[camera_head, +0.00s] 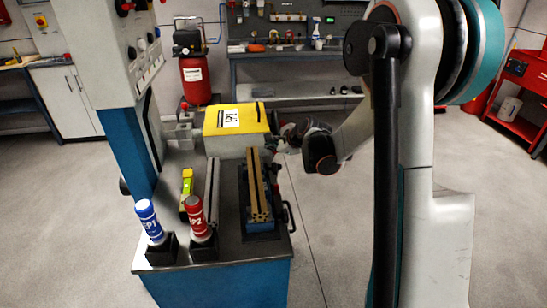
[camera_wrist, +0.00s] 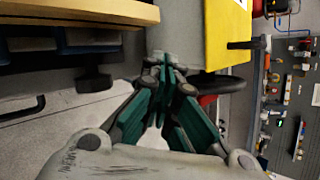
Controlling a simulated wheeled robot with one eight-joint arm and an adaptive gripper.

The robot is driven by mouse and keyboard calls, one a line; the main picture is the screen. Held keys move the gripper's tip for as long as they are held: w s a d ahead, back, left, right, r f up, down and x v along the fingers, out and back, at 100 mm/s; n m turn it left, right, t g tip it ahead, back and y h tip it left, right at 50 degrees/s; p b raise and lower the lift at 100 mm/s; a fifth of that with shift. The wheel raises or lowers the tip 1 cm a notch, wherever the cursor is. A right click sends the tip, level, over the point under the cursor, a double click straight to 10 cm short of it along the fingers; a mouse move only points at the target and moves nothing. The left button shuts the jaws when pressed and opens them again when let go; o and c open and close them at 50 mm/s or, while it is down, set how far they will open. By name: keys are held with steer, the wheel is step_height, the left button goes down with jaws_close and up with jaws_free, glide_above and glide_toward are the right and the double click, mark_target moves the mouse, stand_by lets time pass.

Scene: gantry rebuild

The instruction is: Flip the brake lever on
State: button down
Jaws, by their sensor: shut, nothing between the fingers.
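A small black lever (camera_head: 258,111) stands at the right end of the yellow top (camera_head: 222,118) of the machine. I take it for the brake lever. In the wrist view the lever (camera_wrist: 244,44) juts from the yellow face, to the right of and above my fingertips. My gripper (camera_wrist: 167,68) has its teal fingers together and empty. The tips are close to the grey housing below the yellow part, apart from the lever in the picture. Whether they touch the housing I cannot tell. In the head view my gripper (camera_head: 283,140) is small and dark at the machine's right side.
A dark handwheel (camera_wrist: 225,86) is just behind my fingers. A brown slotted rail (camera_head: 257,190) lies on the bench in front of the machine. Blue (camera_head: 149,219) and red (camera_head: 198,217) bottles stand at its front left. Open floor lies to the right.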

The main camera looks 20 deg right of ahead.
steer(key=w+d+f+m+t+b, duration=0.1)
steer(key=w+d+f+m, duration=0.1)
steer(key=d+f+m, duration=0.3)
steer(key=w+d+f+m+t+h+b, duration=0.1)
steer(key=w+d+f+m, duration=0.2)
steer(key=d+f+m, duration=0.2)
steer(key=d+f, duration=0.3)
steer(key=f, duration=0.4)
steer(key=shift+d+f, duration=0.25)
steer(key=shift+f, duration=0.15)
steer(key=r+b+x, duration=0.1)
steer(key=b+x, duration=0.1)
steer(key=x, duration=0.4)
steer(key=w+r+b+x, duration=0.1)
steer(key=b+x, duration=0.2)
steer(key=x, duration=0.3)
steer(key=shift+w+a, duration=0.35)
steer(key=shift+w, duration=0.2)
steer(key=shift+r, duration=0.15)
